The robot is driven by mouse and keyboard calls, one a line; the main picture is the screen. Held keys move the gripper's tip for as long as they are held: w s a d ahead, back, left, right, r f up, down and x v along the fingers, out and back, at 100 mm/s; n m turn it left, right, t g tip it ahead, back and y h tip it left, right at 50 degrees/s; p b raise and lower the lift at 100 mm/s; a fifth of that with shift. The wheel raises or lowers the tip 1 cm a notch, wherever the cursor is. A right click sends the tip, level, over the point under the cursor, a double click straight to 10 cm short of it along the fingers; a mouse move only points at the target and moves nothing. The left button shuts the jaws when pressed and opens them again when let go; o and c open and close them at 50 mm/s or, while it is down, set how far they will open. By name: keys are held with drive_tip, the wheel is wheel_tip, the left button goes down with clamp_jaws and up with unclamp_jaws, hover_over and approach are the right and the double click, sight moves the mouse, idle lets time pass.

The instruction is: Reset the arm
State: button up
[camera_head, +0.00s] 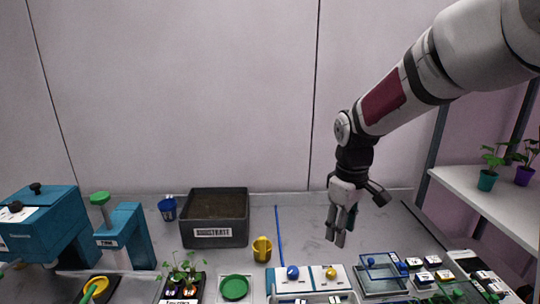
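My gripper (336,238) hangs from my white, black and dark red arm, right of the picture's middle. It points down above the grey bench (310,248), apart from the objects around it. No object shows in its fingers. The fingers are small and overlap here, so I cannot tell how far apart they are.
A dark substrate box (212,233), a blue cup (168,208) and a yellow cup (262,249) stand left of my gripper. Teal machines (40,228) stand far left. Small trays and a clear blue-edged box (383,274) line the front. A shelf (490,200) with potted plants is right.

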drive_tip(key=s+r+m+t, duration=0.2)
drive_tip(key=s+r+m, duration=0.2)
drive_tip(key=s, duration=0.8)
drive_tip(key=s+r+m+t, duration=0.2)
drive_tip(key=s+r, duration=0.5)
drive_tip(key=s, duration=0.5)
drive_tip(key=shift+s+m+t, duration=0.25)
drive_tip(key=shift+m+t, duration=0.05)
drive_tip(key=shift+m, duration=0.6)
drive_tip(key=shift+a, duration=0.1)
